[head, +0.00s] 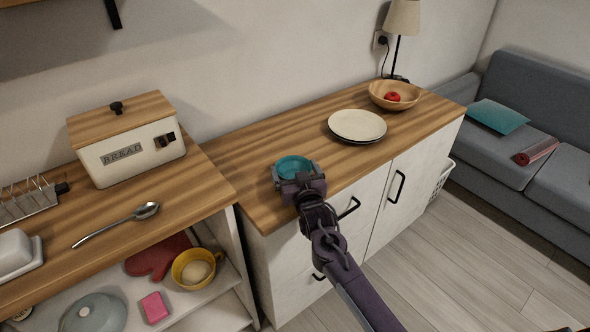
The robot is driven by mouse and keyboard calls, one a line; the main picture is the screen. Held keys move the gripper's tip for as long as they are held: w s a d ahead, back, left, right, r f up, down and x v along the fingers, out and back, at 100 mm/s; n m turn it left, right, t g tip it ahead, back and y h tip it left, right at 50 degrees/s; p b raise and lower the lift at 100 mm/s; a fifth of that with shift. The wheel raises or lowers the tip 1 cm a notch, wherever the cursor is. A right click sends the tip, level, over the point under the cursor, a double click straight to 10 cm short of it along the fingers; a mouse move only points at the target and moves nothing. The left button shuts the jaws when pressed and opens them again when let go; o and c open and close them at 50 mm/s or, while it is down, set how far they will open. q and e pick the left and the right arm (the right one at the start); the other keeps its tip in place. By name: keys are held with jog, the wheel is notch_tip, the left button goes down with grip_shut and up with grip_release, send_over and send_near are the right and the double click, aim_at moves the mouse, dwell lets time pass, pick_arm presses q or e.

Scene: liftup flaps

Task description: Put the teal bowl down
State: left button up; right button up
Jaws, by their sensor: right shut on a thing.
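The teal bowl (294,165) is at the left end of the wooden cabinet top (235,155), close to its front edge. My right gripper (293,178) is shut on the bowl's near side; its body hides part of the near rim. The bowl looks upright. I cannot tell whether its base touches the wood or hangs slightly above it. My left gripper is not in view.
A stack of cream plates (357,125) lies right of the bowl, with a wooden bowl (394,95) holding a red fruit beyond. A bread box (126,138) and spoon (117,223) are on the left counter. Bare wood lies behind the teal bowl.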

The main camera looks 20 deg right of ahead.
jog(key=shift+f, duration=0.15)
jog(key=o, duration=0.7)
jog(key=shift+o, duration=0.2)
